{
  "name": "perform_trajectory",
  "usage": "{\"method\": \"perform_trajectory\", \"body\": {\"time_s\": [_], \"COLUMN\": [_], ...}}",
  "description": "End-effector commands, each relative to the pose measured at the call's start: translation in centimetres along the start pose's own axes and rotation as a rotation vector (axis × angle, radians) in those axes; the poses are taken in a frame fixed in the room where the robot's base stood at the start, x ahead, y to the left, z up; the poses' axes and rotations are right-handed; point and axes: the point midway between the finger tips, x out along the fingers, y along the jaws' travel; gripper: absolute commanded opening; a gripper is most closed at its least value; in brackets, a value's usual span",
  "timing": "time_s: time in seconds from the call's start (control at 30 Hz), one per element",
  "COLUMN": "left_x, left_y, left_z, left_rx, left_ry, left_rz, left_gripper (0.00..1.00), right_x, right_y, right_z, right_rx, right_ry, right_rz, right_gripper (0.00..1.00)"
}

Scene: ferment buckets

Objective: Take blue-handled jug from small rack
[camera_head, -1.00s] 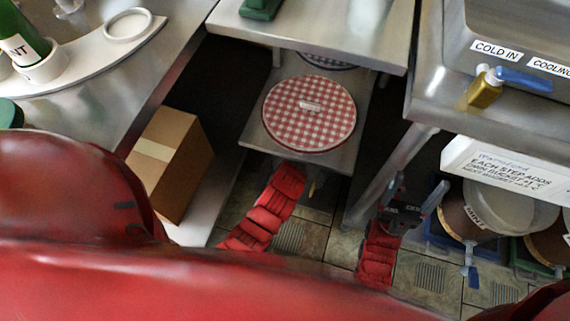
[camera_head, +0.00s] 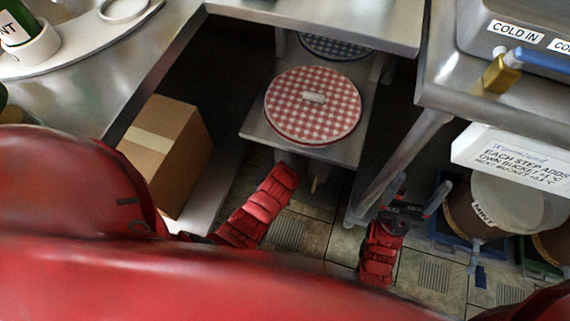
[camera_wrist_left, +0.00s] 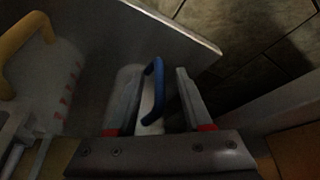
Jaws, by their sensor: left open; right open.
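The blue-handled jug (camera_wrist_left: 155,98) shows in the left wrist view, a pale jug with a blue loop handle. Its handle lies between the two fingers of my open left gripper (camera_wrist_left: 157,76), and the fingers are not closed on it. In the head view the end of my left arm goes beneath the metal shelf, so its fingers and the jug are hidden there. My right gripper (camera_head: 412,195) is open and empty, above the tiled floor. I cannot tell which part of the metal shelving (camera_head: 255,130) is the small rack.
A yellow-handled jug (camera_wrist_left: 30,75) with red marks is beside the blue one. A red-checked round lid (camera_head: 312,105) is on the shelf above my left arm. A cardboard box (camera_head: 165,150) is at left. Buckets (camera_head: 480,210) stand at right. Tiled floor (camera_head: 320,240) shows between.

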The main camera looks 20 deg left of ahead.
Motion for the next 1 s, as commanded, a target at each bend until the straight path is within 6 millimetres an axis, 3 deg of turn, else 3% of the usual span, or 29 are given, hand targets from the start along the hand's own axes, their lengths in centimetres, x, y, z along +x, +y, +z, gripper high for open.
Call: {"method": "perform_trajectory", "body": {"time_s": [0.07, 0.33, 0.77, 1.0], "left_x": [0.0, -0.1, -0.1, -1.2], "left_y": [0.0, 0.0, 0.0, 0.1], "left_z": [0.0, 0.0, -0.1, -0.6], "left_rx": [0.0, 0.001, 0.001, 0.001], "left_ry": [0.0, 0.0, 0.001, 0.002], "left_rz": [0.0, 0.0, 0.001, 0.002], "left_gripper": [0.47, 0.0, 0.0, 0.0], "right_x": [0.0, 0.0, 0.0, 0.6], "right_y": [0.0, 0.0, 0.0, 0.0], "right_z": [0.0, 0.0, 0.0, -0.1], "right_rx": [0.0, 0.0, 0.0, 0.0], "right_ry": [0.0, 0.0, 0.0, 0.0], "right_rz": [0.0, 0.0, 0.0, 0.0], "right_gripper": [0.82, 0.82, 0.82, 0.82]}}
